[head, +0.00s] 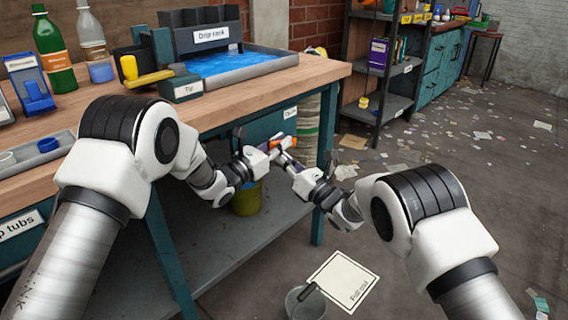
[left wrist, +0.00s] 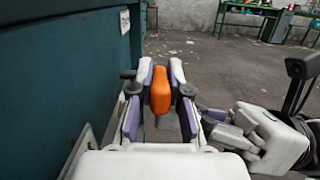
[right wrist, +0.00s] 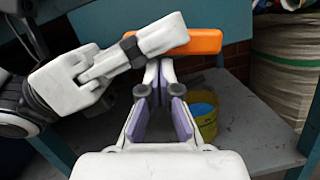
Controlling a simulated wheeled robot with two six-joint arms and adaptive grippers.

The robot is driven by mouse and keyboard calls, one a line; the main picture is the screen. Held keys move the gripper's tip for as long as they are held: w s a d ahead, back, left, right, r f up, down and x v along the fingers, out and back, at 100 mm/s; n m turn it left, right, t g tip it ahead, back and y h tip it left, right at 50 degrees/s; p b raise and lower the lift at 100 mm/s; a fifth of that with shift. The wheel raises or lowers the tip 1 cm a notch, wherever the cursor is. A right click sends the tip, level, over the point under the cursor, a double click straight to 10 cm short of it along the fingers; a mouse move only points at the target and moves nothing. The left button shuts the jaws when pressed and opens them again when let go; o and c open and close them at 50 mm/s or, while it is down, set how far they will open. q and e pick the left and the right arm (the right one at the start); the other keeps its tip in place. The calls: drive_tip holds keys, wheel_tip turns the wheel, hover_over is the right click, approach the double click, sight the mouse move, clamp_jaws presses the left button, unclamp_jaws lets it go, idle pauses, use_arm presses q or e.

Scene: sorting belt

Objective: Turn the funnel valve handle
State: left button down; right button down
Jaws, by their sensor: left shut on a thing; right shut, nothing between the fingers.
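The orange handle (head: 276,144) is just in front of the teal bench side, below the wooden top. My left gripper (head: 272,147) is shut on it; the left wrist view shows the orange handle (left wrist: 160,92) between the purple-padded fingers. In the right wrist view the orange handle (right wrist: 200,42) sticks out to the right of my left gripper (right wrist: 158,44). My right gripper (head: 285,159) is shut and empty, its fingertips (right wrist: 160,66) close below the handle and left fingers; contact cannot be told. I cannot make out the funnel or valve body.
A yellow bucket (head: 247,200) stands on the bench's lower shelf; the right wrist view shows blue inside the bucket (right wrist: 203,118). A white sack (right wrist: 284,65) stands to the right. A labelled mat (head: 343,281) and grey bucket (head: 305,303) are on the floor.

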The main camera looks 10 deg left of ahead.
drive_tip(key=shift+r, duration=0.1)
drive_tip(key=shift+w+r, duration=0.1)
drive_tip(key=shift+r, duration=0.55)
use_arm(q)
drive_tip(key=c, duration=1.1)
unclamp_jaws()
drive_tip(key=shift+f, duration=0.1)
use_arm(e)
drive_tip(key=shift+r, duration=0.1)
use_arm(q)
drive_tip(key=shift+f, duration=0.1)
